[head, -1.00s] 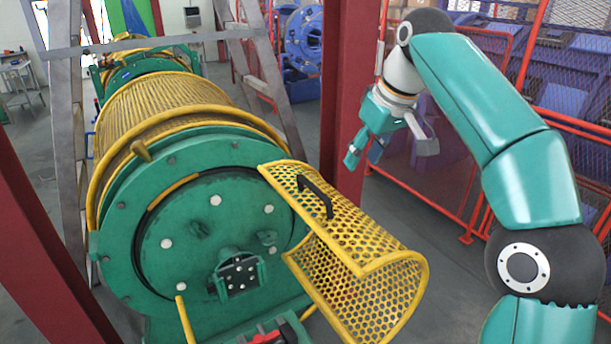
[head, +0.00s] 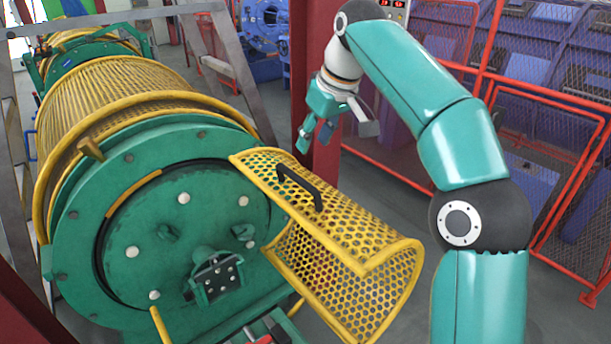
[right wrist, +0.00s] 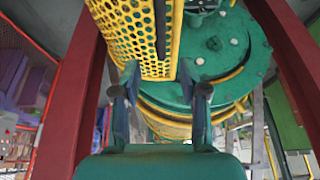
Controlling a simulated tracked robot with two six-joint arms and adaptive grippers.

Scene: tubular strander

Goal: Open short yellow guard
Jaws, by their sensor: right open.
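The short yellow guard (head: 345,235) is a curved perforated sheet with a yellow rim, reaching out to the right from the green round end (head: 215,225) of the machine. Its black handle (head: 299,186) is on the upper face. My right gripper (head: 315,138) is open and empty, behind the guard and above it in the picture, apart from the handle. In the right wrist view, the guard (right wrist: 125,35) and its dark handle (right wrist: 160,28) lie beyond my open fingers (right wrist: 160,85). My left gripper is out of view.
A long yellow mesh cover (head: 110,95) runs back from the green end. A dark red post (head: 318,60) stands close behind my right gripper. A red-framed mesh fence (head: 550,150) stands at the right. Grey floor shows between the guard and the fence.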

